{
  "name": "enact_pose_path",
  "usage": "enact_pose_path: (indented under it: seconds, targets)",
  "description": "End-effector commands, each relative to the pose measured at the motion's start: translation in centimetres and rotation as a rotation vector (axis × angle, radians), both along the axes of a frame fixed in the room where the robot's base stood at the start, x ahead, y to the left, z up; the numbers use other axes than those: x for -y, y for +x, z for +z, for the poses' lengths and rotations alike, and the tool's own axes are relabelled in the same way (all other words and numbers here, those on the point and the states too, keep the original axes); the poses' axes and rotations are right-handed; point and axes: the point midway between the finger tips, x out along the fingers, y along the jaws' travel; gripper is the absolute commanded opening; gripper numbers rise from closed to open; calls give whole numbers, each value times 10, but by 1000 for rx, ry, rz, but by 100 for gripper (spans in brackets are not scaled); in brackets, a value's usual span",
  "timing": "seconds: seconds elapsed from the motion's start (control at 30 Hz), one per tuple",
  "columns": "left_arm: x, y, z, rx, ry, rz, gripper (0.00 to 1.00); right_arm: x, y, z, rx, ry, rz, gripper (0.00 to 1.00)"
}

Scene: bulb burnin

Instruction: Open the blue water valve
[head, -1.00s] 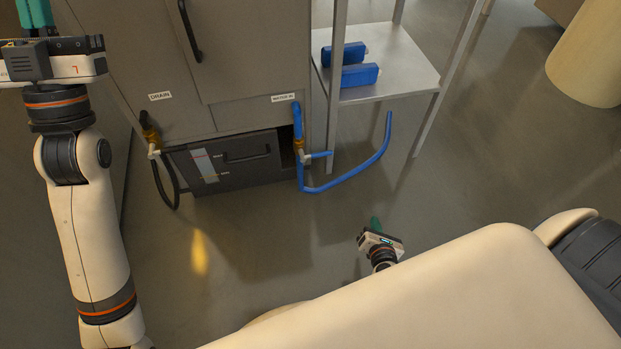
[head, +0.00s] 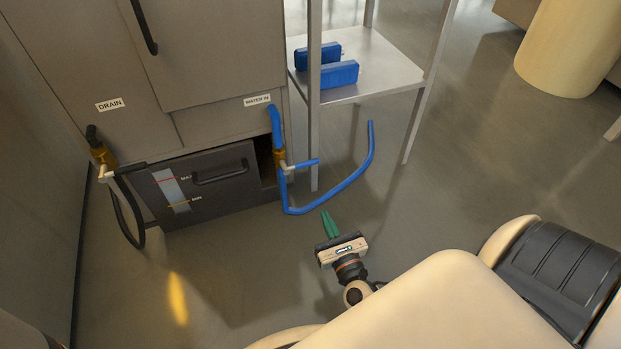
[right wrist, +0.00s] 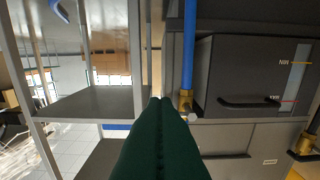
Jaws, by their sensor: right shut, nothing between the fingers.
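The water valve (head: 280,157) is a brass fitting on the blue pipe below the WATER IN label in the head view. Its blue lever (head: 305,164) sticks out to the right, across the pipe. My right gripper (head: 329,222) has green fingers, shut and empty, pointing toward the cabinet. It is apart from the valve, lower and to the right in the picture. In the right wrist view the green fingers (right wrist: 158,105) fill the lower middle, with the brass valve (right wrist: 185,100) just right of their tips. My left gripper is out of view.
A blue hose (head: 345,187) loops from the valve over the floor area. A metal rack (head: 375,70) with blue boxes (head: 333,74) stands right of the cabinet, one leg close to the lever. The DRAIN valve (head: 103,160) and black hose are at left. Floor before the cabinet is free.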

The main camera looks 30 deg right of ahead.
Motion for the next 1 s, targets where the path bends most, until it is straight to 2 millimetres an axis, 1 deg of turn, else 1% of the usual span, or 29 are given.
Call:
enact_pose_path:
  seconds: [0.13,0.27,0.3,0.5,0.63,0.7,0.8,0.9,1.0]
  targets:
    - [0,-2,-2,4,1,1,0,2,6,-1,1,1,-2,0]
    - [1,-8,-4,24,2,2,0,6,24,-2,4,2,-3,0]
    - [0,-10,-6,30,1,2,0,8,32,-2,5,2,-2,0]
    - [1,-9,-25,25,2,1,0,18,75,0,5,3,-3,0]
    - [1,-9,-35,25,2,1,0,24,100,1,4,2,-2,0]
    - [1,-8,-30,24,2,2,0,24,101,18,2,6,-1,0]
    - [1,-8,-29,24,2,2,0,25,102,31,1,4,-2,0]
    - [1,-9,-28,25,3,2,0,25,104,39,0,2,-1,0]
    - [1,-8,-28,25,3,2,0,25,105,43,-1,2,-1,0]
